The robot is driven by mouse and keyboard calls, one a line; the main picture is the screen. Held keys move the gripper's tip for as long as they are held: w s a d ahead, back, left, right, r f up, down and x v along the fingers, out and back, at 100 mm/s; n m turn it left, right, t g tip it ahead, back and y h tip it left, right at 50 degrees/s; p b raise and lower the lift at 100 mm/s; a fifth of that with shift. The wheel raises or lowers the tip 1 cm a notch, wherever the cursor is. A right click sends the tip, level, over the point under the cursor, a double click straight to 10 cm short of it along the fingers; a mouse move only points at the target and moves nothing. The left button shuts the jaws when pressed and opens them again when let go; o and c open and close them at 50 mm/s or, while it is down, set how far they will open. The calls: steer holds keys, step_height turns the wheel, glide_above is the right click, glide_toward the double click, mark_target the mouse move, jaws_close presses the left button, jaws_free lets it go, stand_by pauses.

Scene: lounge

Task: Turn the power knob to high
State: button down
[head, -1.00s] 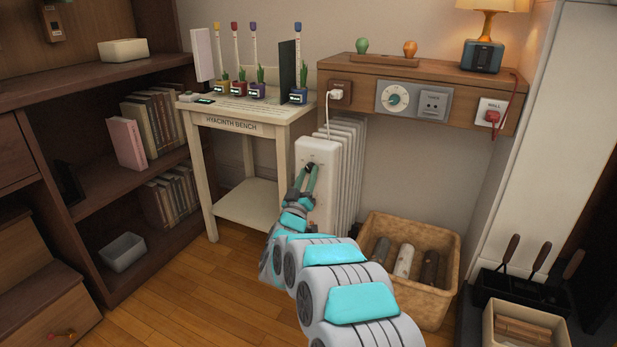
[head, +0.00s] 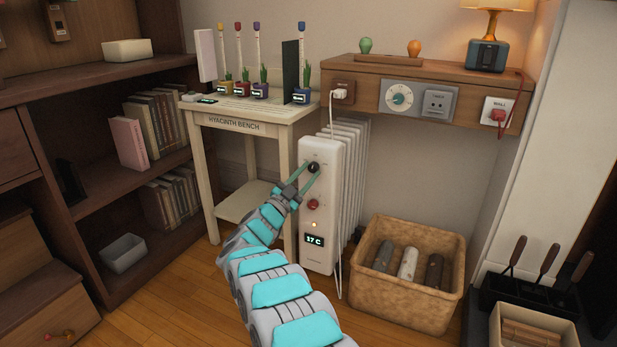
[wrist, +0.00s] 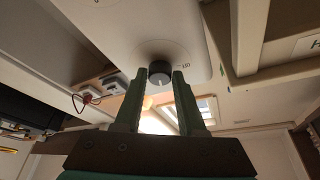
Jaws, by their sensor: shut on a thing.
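A white oil-filled heater (head: 318,257) stands on the floor beside the bench. Its front has a black upper knob (head: 313,167) and a red lower knob (head: 313,204). My gripper (head: 304,178) reaches the black knob from the lower left, with its fingers shut around it. In the wrist view, the black knob (wrist: 160,72) sits between the tips of my gripper (wrist: 158,85). A pale mark on the knob points towards the bottom of that picture. Small lettering beside the knob is hard to read.
The heater display (head: 314,240) reads 17 C below a small lit lamp. A white plug (head: 340,94) and cord hang above the heater. The hyacinth bench (head: 235,126) is to the left, a basket (head: 400,301) to the right, and a wall shelf (head: 400,65) above.

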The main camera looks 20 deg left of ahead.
steer(key=m+g+h, duration=0.1)
steer(key=m, duration=0.2)
steer(key=m+g+h, duration=0.1)
steer(key=m, duration=0.3)
steer(key=shift+a+r, duration=0.15)
steer(key=shift+a, duration=0.05)
steer(key=m+g, duration=0.2)
steer(key=m, duration=0.3)
steer(key=shift+r+p, duration=0.15)
steer(key=shift+p, duration=0.2)
steer(key=shift+m+g, duration=0.3)
steer(key=c, duration=0.5)
jaws_free()
steer(key=shift+s+a+r, duration=0.1)
steer(key=shift+a, duration=0.05)
steer(key=v, duration=0.7)
steer(key=shift+s+a+p, duration=0.15)
steer(key=shift+s+p, duration=0.05)
steer(key=shift+p, duration=0.15)
